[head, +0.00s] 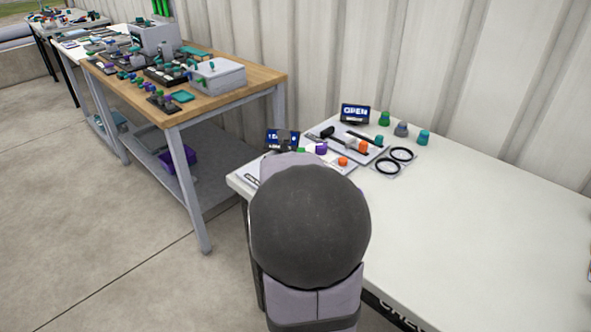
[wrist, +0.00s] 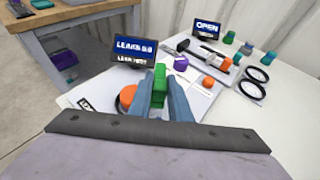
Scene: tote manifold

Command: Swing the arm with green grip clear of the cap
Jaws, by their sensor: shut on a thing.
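In the wrist view the green grip (wrist: 159,86) stands between the two blue fingers of my gripper (wrist: 170,92), which is shut on it. An orange cap (wrist: 127,97) is just left of the grip, partly hidden by the left finger. I cannot tell whether the arm under the grip is over the cap or beside it. In the head view my own arm hides the gripper and most of this spot; a small bit of green (head: 300,151) shows above it.
A sign (wrist: 135,52) stands behind the grip. A purple knob (wrist: 181,63) and an orange knob (wrist: 208,81) are to the right. An OPEN sign (head: 355,113), black rings (head: 388,166) and several coloured knobs stand farther back. The white table (head: 480,220) is clear at right.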

